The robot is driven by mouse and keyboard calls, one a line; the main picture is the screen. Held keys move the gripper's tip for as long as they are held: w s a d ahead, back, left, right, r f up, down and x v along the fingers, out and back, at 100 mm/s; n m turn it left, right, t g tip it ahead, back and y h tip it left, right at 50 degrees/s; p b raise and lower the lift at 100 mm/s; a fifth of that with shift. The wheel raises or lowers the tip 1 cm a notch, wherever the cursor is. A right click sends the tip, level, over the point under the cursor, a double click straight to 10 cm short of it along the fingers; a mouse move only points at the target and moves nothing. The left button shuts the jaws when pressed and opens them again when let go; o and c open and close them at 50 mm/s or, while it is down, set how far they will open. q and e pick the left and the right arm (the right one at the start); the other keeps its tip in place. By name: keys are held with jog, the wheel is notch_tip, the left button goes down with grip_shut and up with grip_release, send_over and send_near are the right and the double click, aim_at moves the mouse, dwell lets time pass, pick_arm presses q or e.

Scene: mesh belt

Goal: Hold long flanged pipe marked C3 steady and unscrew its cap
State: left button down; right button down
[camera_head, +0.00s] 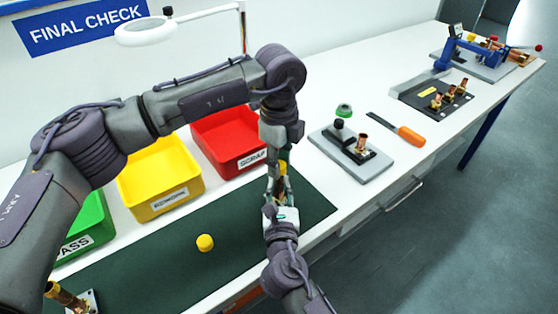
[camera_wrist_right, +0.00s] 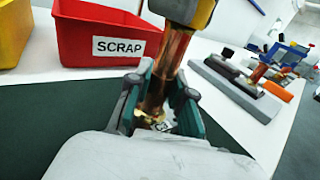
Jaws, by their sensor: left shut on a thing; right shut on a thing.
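The copper flanged pipe (camera_wrist_right: 172,65) stands roughly upright above the green mat in the right wrist view, slightly tilted there. My right gripper (camera_wrist_right: 160,105) is shut on its lower part, near a brass-coloured flange with a small marked tag; the marking is not readable. The yellow cap (camera_wrist_right: 186,8) is at the pipe's top, cut by the frame edge. In the head view my left gripper (camera_head: 282,160) comes down from above and is shut on the cap. My right gripper (camera_head: 281,196) meets it from below; the pipe between is mostly hidden.
A loose yellow cap (camera_head: 205,242) lies on the green mat (camera_head: 150,262). Green (camera_head: 88,228), yellow (camera_head: 160,182) and red (camera_head: 228,138) bins line the back. Another copper pipe (camera_head: 64,295) is at lower left. A grey fixture (camera_head: 350,152) and an orange-handled tool (camera_head: 409,135) lie to the right.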

pick_arm(q)
jog(key=shift+w+r, duration=0.1)
jog(key=shift+r, duration=0.1)
dwell(0.6)
jog(key=shift+r, duration=0.95)
jog(key=shift+r, duration=2)
pick_arm(e)
jog(key=c, duration=1)
grip_release()
jog(key=shift+o, duration=0.2)
jog(key=s, duration=1.2)
jog(key=shift+d, duration=0.25)
